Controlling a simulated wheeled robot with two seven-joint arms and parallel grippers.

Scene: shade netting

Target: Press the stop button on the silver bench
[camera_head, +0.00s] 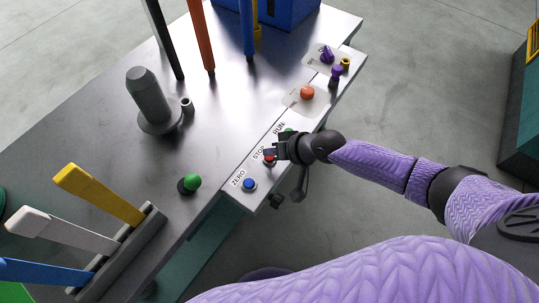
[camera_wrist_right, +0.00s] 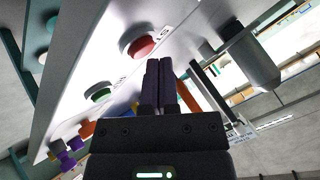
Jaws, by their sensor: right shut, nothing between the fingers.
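The silver bench (camera_head: 215,110) carries a pale strip with a row of labelled buttons along its right edge. The red stop button (camera_head: 269,158) sits between the blue ZERO button (camera_head: 249,184) and the green RUN button (camera_head: 290,131). My right gripper (camera_head: 270,153) is over the stop button and partly hides it. In the right wrist view the red button (camera_wrist_right: 142,45) shows just beyond the shut, empty fingertips (camera_wrist_right: 160,64). I cannot tell whether they touch it. My left gripper is not in view.
A green button (camera_head: 191,182) stands apart on the bench. Yellow, white and blue levers (camera_head: 100,195) are at lower left. A grey cylinder (camera_head: 152,98) and upright rods stand farther back. An orange knob (camera_head: 307,92) and purple knobs (camera_head: 336,73) lie beyond the RUN button.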

